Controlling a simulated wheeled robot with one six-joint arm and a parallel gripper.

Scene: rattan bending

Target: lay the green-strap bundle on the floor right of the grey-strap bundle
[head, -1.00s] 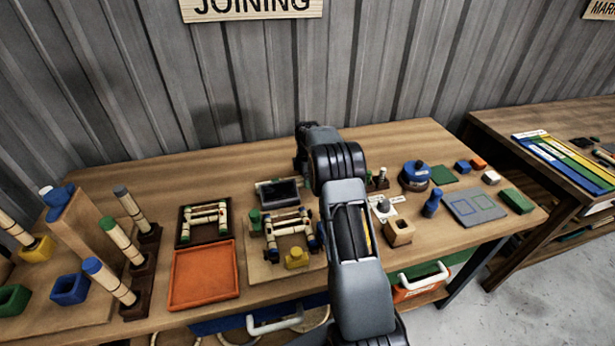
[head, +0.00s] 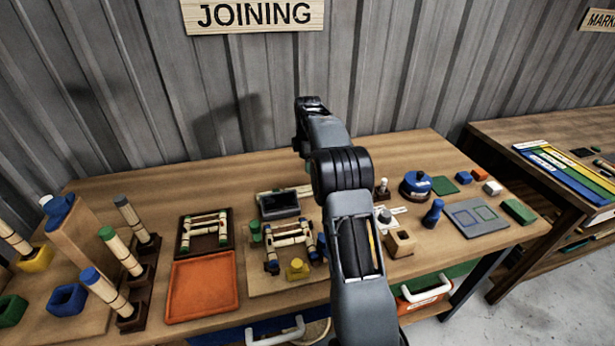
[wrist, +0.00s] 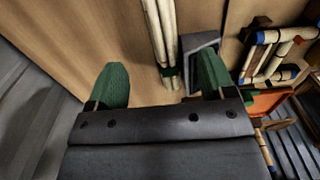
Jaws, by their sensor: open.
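A bundle of pale rattan rods (wrist: 158,28) with a dark, green-looking strap (wrist: 172,72) lies on the bench top in the wrist view. My gripper (wrist: 162,72) is open, its green fingers on either side of the bundle's strapped end in the picture. The fingers look above the bundle, and I see no clear contact. In the head view a pale end of the bundle (head: 296,189) shows behind the dark tray; my arm hides the rest. I see no grey-strap bundle in either view. A patch of concrete floor (head: 432,324) shows at lower right.
The dark tray (head: 279,205) sits beside the bundle's end. A rattan frame jig (head: 290,240), an orange tray (head: 202,287) and upright rods in blocks (head: 121,252) crowd the bench's left and front. A corrugated wall (head: 400,70) stands behind. A second bench (head: 500,135) is at right.

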